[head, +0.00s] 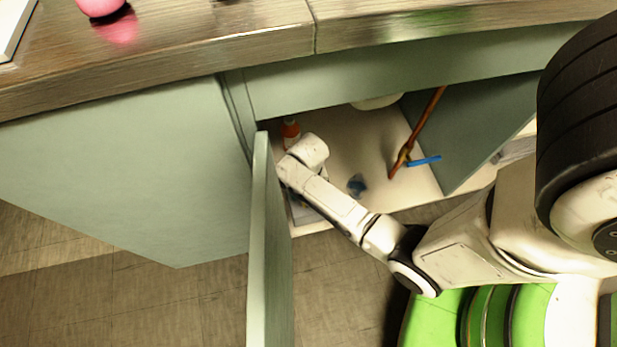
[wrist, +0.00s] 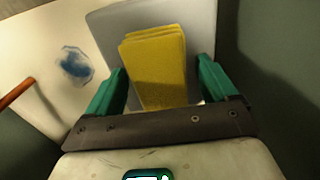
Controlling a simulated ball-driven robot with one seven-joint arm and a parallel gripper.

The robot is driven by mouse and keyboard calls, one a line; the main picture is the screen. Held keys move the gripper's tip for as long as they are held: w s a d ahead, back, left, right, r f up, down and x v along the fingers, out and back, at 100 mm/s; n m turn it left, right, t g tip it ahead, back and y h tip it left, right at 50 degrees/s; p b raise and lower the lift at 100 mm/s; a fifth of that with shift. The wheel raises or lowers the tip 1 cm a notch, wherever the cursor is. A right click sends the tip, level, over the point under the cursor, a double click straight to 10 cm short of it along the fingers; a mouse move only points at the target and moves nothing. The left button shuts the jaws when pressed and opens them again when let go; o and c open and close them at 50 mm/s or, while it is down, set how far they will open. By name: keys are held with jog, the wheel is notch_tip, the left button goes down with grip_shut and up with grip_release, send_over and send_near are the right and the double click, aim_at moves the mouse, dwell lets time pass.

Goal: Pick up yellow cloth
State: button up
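A folded yellow cloth (wrist: 158,62) lies on a light grey tray or board in the wrist view. My gripper (wrist: 162,80) has its green fingers spread wide, one on each side of the cloth. The near part of the cloth lies between the fingers, and I see a gap at each side, so it is not gripped. In the head view my arm reaches into the open cabinet, and its end hides the cloth and the gripper fingers.
The open cabinet door (head: 268,240) stands close left of my arm. The countertop (head: 200,50) overhangs above. Inside are an orange-capped bottle (head: 291,130), a blue stain-like patch (head: 357,185), a brown rod (head: 418,130) and a blue stick (head: 424,161). The cabinet floor's middle is mostly clear.

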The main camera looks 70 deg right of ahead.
jog(key=c, duration=1)
jog(key=shift+o, duration=0.2)
notch_tip(320, 180, up, 10)
jog(key=p, duration=0.5)
jog(key=shift+p, duration=0.3)
jog(key=o, duration=0.4)
jog(key=shift+f, duration=0.1)
jog(key=c, duration=0.3)
